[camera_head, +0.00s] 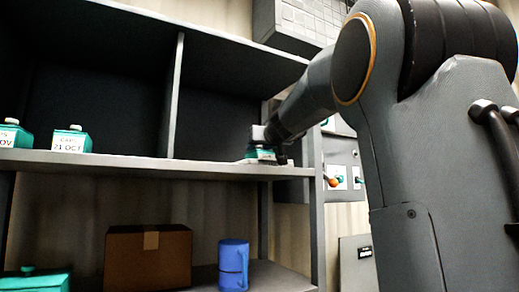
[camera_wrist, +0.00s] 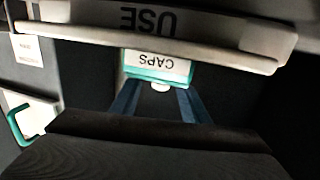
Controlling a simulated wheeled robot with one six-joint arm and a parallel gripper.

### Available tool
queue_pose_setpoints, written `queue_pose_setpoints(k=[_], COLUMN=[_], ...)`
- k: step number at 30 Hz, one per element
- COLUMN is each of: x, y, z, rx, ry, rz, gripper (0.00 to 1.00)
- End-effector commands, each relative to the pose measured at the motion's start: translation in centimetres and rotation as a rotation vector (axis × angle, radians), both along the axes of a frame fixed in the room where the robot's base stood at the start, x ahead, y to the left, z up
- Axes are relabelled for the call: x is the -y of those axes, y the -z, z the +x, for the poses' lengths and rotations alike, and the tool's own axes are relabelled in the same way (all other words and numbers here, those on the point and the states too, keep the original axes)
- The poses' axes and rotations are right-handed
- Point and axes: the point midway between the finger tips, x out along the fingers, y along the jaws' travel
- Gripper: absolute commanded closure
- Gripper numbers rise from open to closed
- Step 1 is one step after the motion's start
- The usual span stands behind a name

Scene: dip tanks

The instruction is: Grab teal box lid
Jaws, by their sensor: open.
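A teal box with a white label (camera_head: 262,155) stands on the shelf at the right end in the head view, partly hidden by my gripper (camera_head: 272,140). In the wrist view a teal-edged box (camera_wrist: 158,67) shows an upside-down label reading "CAPS", with a small pale knob (camera_wrist: 160,87) on its lid. The two bluish fingers of my gripper (camera_wrist: 160,101) are apart, one on each side of the knob. I cannot tell whether they touch the lid. Two more teal boxes with white labels, one (camera_head: 72,140) reading "21 OCT" and another (camera_head: 14,135), stand further left.
The shelf board (camera_head: 120,160) is clear between the boxes, and an upright divider (camera_head: 173,95) rises behind it. Below are a cardboard box (camera_head: 147,257), a blue canister (camera_head: 233,265) and another teal box (camera_head: 35,281). A panel with knobs (camera_head: 342,178) is at the right.

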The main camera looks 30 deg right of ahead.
Motion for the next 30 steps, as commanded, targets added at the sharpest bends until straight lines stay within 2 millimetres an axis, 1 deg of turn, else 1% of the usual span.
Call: queue_pose_setpoints(k=[8, 11, 15, 16, 26, 30], x=[0.03, 0.03, 0.03, 0.03, 0.03, 0.02], y=[0.0, 0.0, 0.0, -0.01, -0.08, -0.62], z=[0.26, 0.25, 0.25, 0.24, 0.23, 0.23], rx=[0.001, 0.001, 0.001, 0.001, 0.001, 0.002], ry=[0.0, 0.0, 0.0, 0.0, 0.0, 0.0], rz=[0.0, 0.0, 0.0, 0.0, 0.0, -0.001], gripper=[0.58, 0.74, 0.97, 1.0, 1.0, 1.0])
